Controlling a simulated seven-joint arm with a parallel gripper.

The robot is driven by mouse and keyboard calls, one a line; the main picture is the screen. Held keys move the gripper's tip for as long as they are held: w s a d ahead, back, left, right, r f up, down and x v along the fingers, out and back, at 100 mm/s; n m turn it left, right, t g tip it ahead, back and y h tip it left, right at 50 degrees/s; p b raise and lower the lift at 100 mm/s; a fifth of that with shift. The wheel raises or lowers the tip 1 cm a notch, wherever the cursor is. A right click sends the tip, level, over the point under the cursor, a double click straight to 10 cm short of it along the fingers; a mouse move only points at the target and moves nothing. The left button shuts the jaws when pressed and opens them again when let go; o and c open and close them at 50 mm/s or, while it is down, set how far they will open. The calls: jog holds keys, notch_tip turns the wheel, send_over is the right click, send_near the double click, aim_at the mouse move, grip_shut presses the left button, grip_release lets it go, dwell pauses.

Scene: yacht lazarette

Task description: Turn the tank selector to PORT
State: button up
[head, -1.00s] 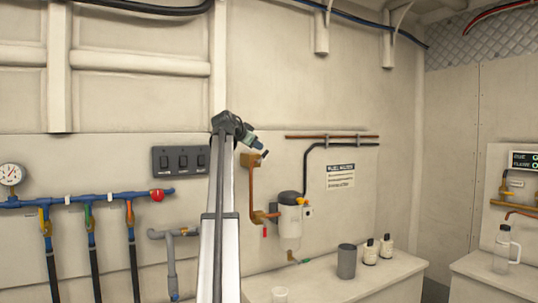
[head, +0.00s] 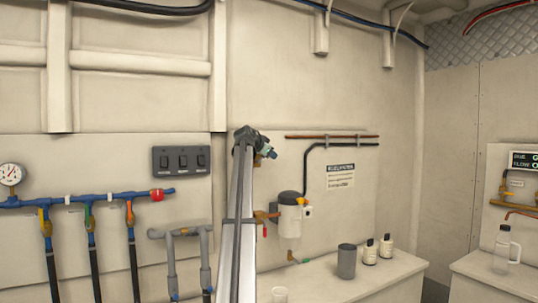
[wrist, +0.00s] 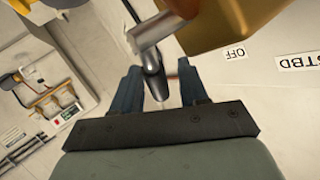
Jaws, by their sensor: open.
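In the wrist view the tank selector shows as a brass body (wrist: 228,24) at the top, with a metal stem and a dark-gripped lever (wrist: 153,80) coming off it. My gripper (wrist: 160,72) is open, its two blue fingers on either side of the lever's dark grip. I cannot tell whether either finger touches it. The labels OFF (wrist: 234,53) and STBD (wrist: 297,58) are on the wall to the right of the lever. No PORT label shows. In the head view my gripper (head: 270,153) is by the wall, and my arm hides the selector.
A filter bowl (head: 290,218) with copper pipe hangs just right of my arm. A switch panel (head: 181,159), blue manifold (head: 90,199) and grey pipe (head: 180,233) are to the left. A dark cup (head: 347,261) and two bottles stand on the bench (head: 330,285).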

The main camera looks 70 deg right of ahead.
jog(key=shift+d+f, duration=0.1)
jog(key=shift+d, duration=0.15)
grip_shut()
dwell(0.3)
